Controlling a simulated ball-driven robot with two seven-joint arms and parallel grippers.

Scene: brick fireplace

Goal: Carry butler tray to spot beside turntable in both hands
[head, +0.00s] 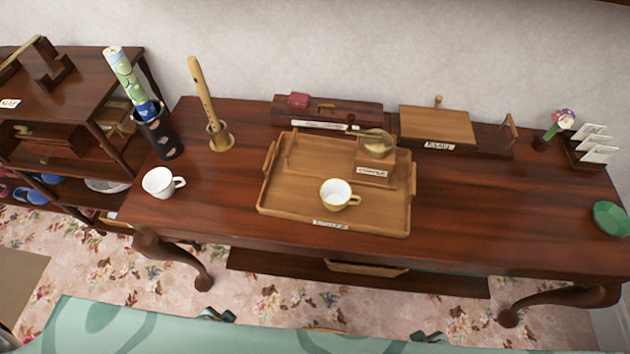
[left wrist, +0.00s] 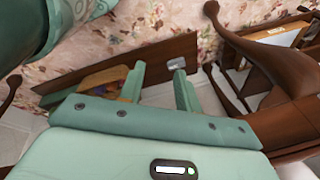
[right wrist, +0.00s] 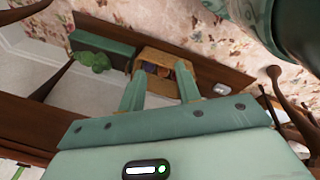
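The butler tray (head: 283,200) is a shallow wooden tray in the middle of the dark wooden table, with raised handles at its left and right ends. A flat labelled wooden unit (head: 437,126) behind the tray to the right may be the turntable; I cannot tell for sure. My left gripper (left wrist: 160,70) and right gripper (right wrist: 160,70) are open and empty, low in front of the table, away from the tray.
A white cup (head: 160,182), a dark holder (head: 161,138) and a wooden flute (head: 203,95) stand left of the tray. A long dark box (head: 345,112) lies behind it. The tabletop right of the tray (head: 500,205) is clear up to a green octagonal object (head: 610,218).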

